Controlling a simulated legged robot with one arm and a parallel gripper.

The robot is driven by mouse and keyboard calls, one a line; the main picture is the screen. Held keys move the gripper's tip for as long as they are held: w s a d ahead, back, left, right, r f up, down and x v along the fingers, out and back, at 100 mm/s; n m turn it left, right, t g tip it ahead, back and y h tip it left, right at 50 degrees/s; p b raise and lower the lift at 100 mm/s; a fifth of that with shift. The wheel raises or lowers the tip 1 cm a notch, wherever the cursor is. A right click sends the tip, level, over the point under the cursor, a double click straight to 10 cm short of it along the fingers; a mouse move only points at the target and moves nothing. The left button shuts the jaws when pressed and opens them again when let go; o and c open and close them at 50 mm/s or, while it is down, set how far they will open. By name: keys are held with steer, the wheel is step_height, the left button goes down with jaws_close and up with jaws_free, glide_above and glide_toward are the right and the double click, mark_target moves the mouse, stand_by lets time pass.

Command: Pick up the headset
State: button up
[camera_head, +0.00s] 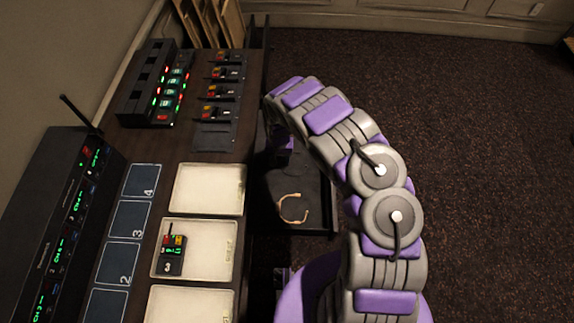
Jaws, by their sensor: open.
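A thin, beige, curved headset (292,209) lies on a dark surface beside the desk, near the centre of the head view. My arm arches over from the bottom right and bends down towards the desk's right edge. The purple and dark end of my gripper (283,147) shows above the headset in the picture, apart from it. It is open and holds nothing that I can see. Its fingertips are small and dark, partly hidden by the arm.
Pale trays (208,190) line the desk's right side, and one holds a small black bodypack (171,262). Several packs stand in a charging row at the back. A black rack unit (55,230) with an antenna fills the left. Dark carpet (480,150) lies open at right.

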steer(key=shift+f, duration=0.9)
steer(key=shift+r, duration=0.1)
jaws_close()
